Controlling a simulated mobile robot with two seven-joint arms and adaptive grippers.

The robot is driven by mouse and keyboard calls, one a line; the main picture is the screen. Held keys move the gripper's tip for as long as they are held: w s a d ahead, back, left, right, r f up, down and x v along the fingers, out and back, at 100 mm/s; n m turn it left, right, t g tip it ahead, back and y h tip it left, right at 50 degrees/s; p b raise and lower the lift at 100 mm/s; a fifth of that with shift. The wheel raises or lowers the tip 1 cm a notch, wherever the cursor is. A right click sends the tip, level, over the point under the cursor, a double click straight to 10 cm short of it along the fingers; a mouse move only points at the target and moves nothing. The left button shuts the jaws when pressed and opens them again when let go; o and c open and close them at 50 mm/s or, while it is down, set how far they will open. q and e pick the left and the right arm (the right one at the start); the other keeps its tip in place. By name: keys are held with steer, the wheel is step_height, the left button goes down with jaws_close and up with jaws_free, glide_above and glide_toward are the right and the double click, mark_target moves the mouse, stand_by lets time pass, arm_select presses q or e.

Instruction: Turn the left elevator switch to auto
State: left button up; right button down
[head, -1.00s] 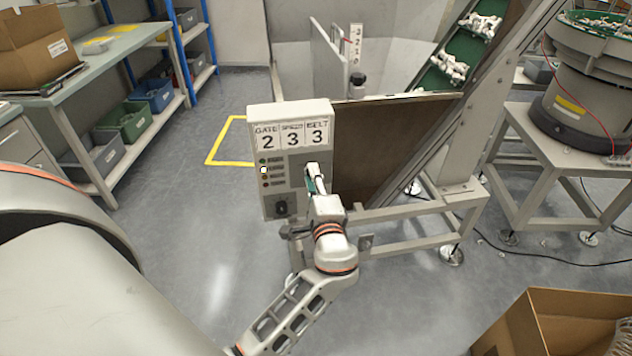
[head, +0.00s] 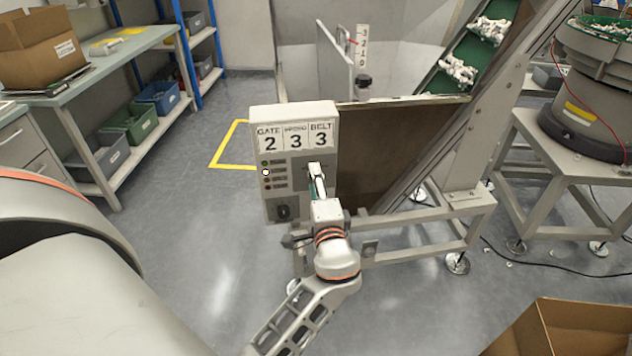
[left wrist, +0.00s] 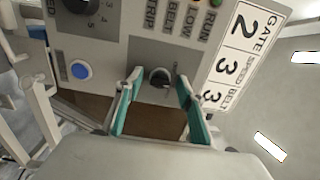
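The grey control box (head: 296,112) stands left of the incline conveyor, with GATE 2, SPEED 3 and BELT 3 on its top label. My left gripper (head: 317,176) is in front of the box's right half and hides the switch there. In the left wrist view, the dark round switch (left wrist: 159,73) lies between the open green-lined fingers of that gripper (left wrist: 159,82). One finger is on each side, with gaps visible. I cannot tell how deep the fingertips reach. The switch's setting and its side labels are not readable. My right gripper is not in view.
A column of indicator lights (head: 266,172) has its second one lit white. A black dial (left wrist: 80,4) and a blue button (left wrist: 81,71) share the panel. The conveyor frame (head: 465,200) is to the right. A cardboard box (head: 560,325) is at bottom right. Floor left of the box is clear.

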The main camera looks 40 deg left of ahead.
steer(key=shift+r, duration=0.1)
arm_select(q)
steer(key=v, duration=0.7)
steer(key=shift+s+d, duration=0.15)
steer(key=shift+d, duration=0.05)
stand_by(0.5)
